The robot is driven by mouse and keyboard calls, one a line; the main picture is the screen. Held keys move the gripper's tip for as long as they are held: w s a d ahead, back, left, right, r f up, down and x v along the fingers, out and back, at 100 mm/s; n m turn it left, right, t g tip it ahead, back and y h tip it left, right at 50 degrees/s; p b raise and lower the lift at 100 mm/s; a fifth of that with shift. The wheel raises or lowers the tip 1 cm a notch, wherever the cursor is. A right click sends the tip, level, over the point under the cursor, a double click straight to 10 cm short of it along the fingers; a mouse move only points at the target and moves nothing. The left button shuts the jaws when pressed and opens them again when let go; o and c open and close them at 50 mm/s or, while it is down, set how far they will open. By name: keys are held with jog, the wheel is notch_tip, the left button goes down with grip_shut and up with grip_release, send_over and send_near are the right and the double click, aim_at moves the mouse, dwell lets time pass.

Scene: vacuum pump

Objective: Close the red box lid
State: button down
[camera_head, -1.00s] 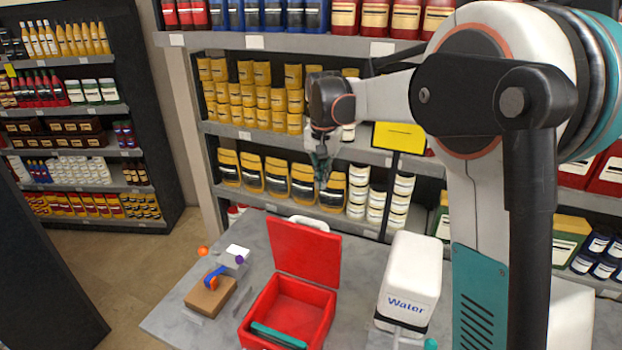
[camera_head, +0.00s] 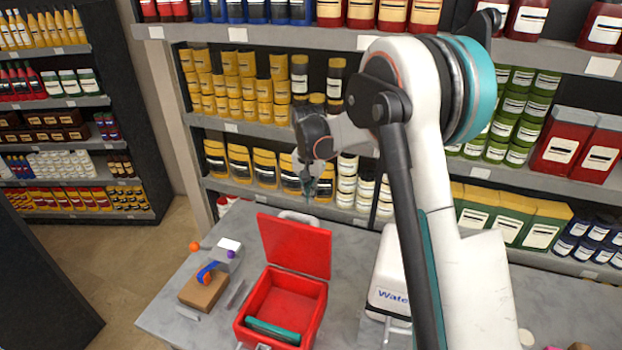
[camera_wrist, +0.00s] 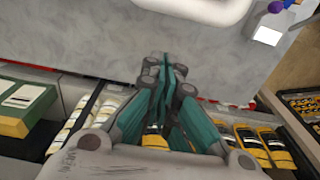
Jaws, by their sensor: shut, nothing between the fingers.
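The red box (camera_head: 240,325) stands on the grey table with its lid (camera_head: 296,246) open, standing up from the back edge and leaning slightly backward. A teal object (camera_head: 272,331) lies inside at the front. My gripper (camera_head: 311,197) is behind and above the lid, apart from it, pointing down near the table's back edge. In the wrist view my gripper (camera_wrist: 168,72) has its teal fingers together and empty. The red box and lid do not show clearly in the wrist view.
A white container marked "Water" (camera_head: 388,275) stands right of the box, partly behind my arm. A brown block with a blue part (camera_head: 204,290) is at left. Stocked shelves (camera_head: 230,127) stand behind the table. A white rounded object (camera_wrist: 190,8) lies near the gripper.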

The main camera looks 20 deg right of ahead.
jog(key=shift+s+a+f, duration=0.15)
jog(key=shift+s+a, duration=0.25)
jog(key=shift+s, duration=0.2)
jog(key=shift+s+a+f, duration=0.15)
jog(key=shift+s+a, duration=0.25)
jog(key=shift+s, duration=0.2)
jog(key=shift+s+a, duration=0.1)
